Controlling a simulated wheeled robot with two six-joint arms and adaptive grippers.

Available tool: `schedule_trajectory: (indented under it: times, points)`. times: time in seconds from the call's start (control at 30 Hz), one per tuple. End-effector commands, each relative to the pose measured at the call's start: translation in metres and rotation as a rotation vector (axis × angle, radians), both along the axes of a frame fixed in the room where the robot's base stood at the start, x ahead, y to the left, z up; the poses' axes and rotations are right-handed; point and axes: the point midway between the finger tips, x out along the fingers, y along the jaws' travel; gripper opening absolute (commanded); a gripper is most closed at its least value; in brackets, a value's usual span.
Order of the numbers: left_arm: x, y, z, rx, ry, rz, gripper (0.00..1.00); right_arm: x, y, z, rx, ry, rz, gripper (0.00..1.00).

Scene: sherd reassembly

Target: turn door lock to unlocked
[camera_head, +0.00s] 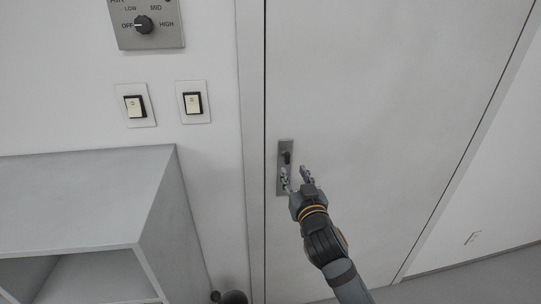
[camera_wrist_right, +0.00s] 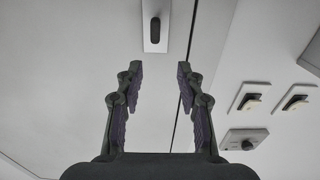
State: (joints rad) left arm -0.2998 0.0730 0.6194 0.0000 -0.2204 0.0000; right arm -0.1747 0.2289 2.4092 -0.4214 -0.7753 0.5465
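A narrow grey metal lock plate (camera_head: 284,187) is set on the pale door (camera_head: 380,90), near the door's left edge. A small dark turn knob (camera_head: 286,157) sits on its upper part. My right gripper (camera_head: 294,171) is open and empty in front of the plate's lower part, with its fingers pointing up toward the knob. In the right wrist view, the plate (camera_wrist_right: 164,46) and its black oblong, lengthwise knob (camera_wrist_right: 155,31) lie beyond the open fingertips (camera_wrist_right: 160,68), apart from them.
Two light switches (camera_head: 135,106) (camera_head: 193,103) and a rotary dial panel (camera_head: 145,25) are on the wall left of the door. A grey open-fronted cabinet (camera_head: 80,195) stands at lower left. A dark object (camera_head: 232,297) shows at the bottom edge, unclear. The door face is clear.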

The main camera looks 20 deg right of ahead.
Motion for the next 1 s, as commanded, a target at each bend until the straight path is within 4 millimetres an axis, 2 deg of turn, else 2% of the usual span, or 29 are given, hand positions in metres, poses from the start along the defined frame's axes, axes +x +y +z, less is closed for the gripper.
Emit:
schedule_trajectory:
  times: [0.3, 0.5, 0.87, 1.0]
  points:
    - [0.003, 0.002, 0.021, 0.002, -0.006, -0.001, 0.4, 0.063, -0.02, 0.003, 0.014, -0.001, 0.002, 0.38]
    - [0.003, 0.004, 0.028, 0.005, -0.005, -0.002, 0.4, 0.089, -0.028, 0.002, 0.015, -0.001, 0.004, 0.38]
    - [-0.003, 0.008, 0.027, 0.009, 0.005, -0.003, 0.4, 0.096, -0.03, -0.001, 0.015, -0.001, 0.005, 0.36]
    - [-0.003, 0.008, 0.027, 0.009, 0.005, -0.003, 0.4, 0.096, -0.03, -0.001, 0.015, -0.001, 0.005, 0.17]
